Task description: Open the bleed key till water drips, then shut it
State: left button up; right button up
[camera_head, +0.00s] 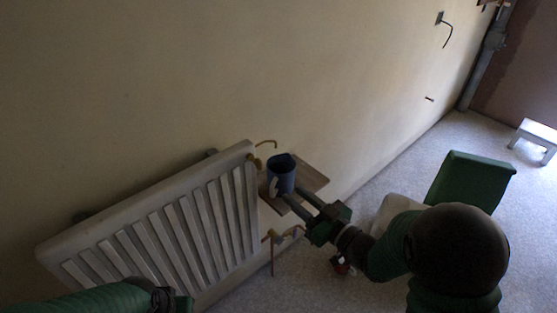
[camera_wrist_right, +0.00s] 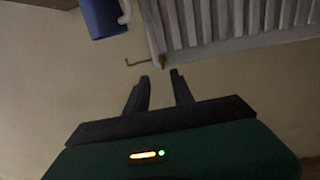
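The brass bleed key (camera_head: 266,143) sticks out from the top right corner of the white radiator (camera_head: 140,235). It also shows in the right wrist view (camera_wrist_right: 140,62), just beyond my fingertips and apart from them. A blue mug (camera_head: 281,172) stands upright beside that corner, over a small board (camera_head: 310,178); it also shows in the wrist view (camera_wrist_right: 103,18). My right gripper (camera_head: 291,201) is in front of the mug. In the wrist view its fingers (camera_wrist_right: 160,77) are apart with nothing between them. My left gripper (camera_head: 182,303) is at the bottom edge, its fingers out of sight. No water is visible.
A valve with a copper pipe (camera_head: 272,252) is below the radiator's right end. A green box-like object (camera_head: 470,181) and a pale stool (camera_head: 535,136) are to the right. A grey pipe (camera_head: 486,62) runs along the far corner. The plaster wall (camera_head: 200,80) is bare above the radiator.

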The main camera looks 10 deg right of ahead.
aim_at(259, 169)
jog(key=shift+y, duration=0.3)
jog(key=x, duration=1)
jog(key=r+x, duration=0.1)
jog(key=x, duration=0.4)
jog(key=shift+w+a, duration=0.15)
jog(key=shift+a, duration=0.05)
jog(key=shift+w, duration=0.2)
jog(key=shift+w+d, duration=0.1)
jog(key=shift+d, duration=0.2)
jog(key=shift+a, duration=0.25)
grip_shut()
